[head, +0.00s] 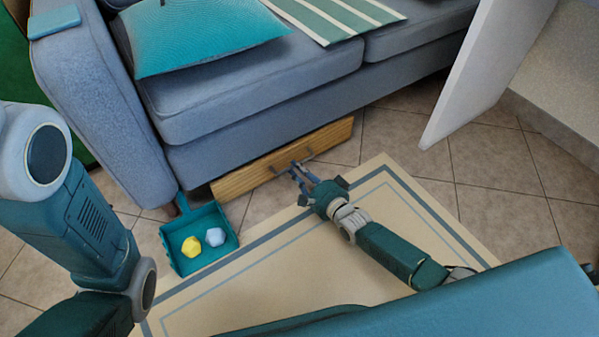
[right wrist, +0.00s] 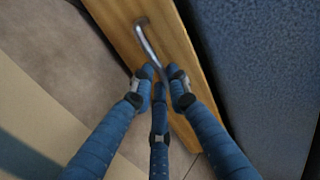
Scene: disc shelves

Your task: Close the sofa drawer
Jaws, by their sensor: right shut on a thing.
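The sofa drawer (head: 240,179) has a wooden front low under the seat of the grey-blue sofa (head: 240,101). How far it stands out is hard to tell from above. My right gripper (head: 299,171) is at the middle of the drawer front, its fingers closed on the drawer's handle. In the right wrist view, the silver bar handle (right wrist: 146,41) runs along the wooden front, and the blue fingers of my right gripper (right wrist: 161,78) meet around its lower end. My left arm shows at the left, but its gripper is out of view.
A teal dustpan (head: 176,245) holding a yellow lump (head: 191,246) and a pale blue lump (head: 215,237) lies left of the drawer. A cream rug (head: 290,268) covers the floor in front. A white panel (head: 484,75) stands at the right. Bare tiles show between the panel and rug.

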